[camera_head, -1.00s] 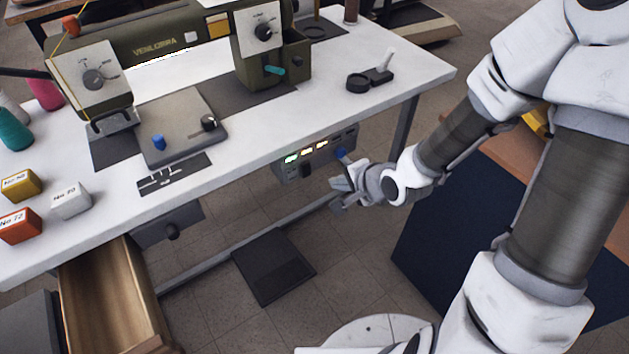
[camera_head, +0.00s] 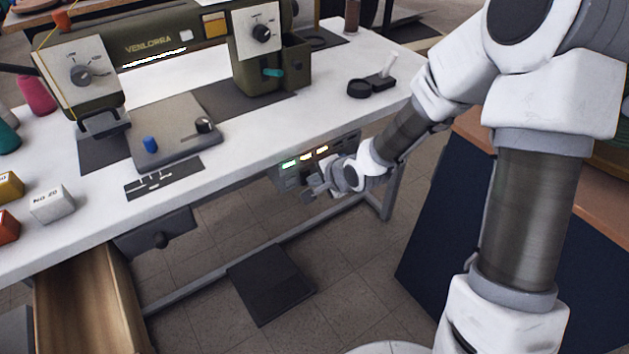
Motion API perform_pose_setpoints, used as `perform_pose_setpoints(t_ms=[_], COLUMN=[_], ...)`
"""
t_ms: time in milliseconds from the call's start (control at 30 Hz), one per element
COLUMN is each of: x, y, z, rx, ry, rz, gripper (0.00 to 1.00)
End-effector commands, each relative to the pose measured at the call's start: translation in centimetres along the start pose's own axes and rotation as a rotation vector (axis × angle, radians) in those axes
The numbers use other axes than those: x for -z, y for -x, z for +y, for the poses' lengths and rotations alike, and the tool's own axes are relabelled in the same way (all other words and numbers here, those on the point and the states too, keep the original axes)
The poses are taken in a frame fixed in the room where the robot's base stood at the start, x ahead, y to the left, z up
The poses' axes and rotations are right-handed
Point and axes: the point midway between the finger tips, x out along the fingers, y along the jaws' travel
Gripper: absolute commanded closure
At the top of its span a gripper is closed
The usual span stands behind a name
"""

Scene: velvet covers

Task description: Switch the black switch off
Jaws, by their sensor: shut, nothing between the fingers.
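A grey control box (camera_head: 288,178) is mounted under the front edge of the sewing table. Its face carries small lit green, orange and white indicators (camera_head: 304,157). My gripper (camera_head: 311,190) is shut and empty, with its fingertips in front of the lower part of this box. The black switch on the box face is mostly hidden behind the fingers, and its position cannot be read. I cannot tell whether the fingertips touch it. The blue-tipped lever at the right of the box is hidden by my gripper and wrist.
The white tabletop (camera_head: 265,140) is just above my gripper, with an olive sewing machine (camera_head: 165,45) on it. A table leg (camera_head: 388,190) stands to the right. A black pedal (camera_head: 270,283) lies on the floor below, and an open wooden drawer (camera_head: 85,300) is at lower left.

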Motion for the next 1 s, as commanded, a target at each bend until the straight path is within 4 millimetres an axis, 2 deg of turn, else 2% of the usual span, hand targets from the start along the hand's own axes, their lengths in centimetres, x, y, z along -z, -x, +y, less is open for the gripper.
perform_pose_setpoints(t_ms=[467, 1000], x=[0.0, 0.0], y=[-0.3, 0.9], z=[-0.1, -1.3], rx=[0.002, 0.004], ry=[0.001, 0.001], rz=[0.000, 0.000], gripper=[1.00, 1.00])
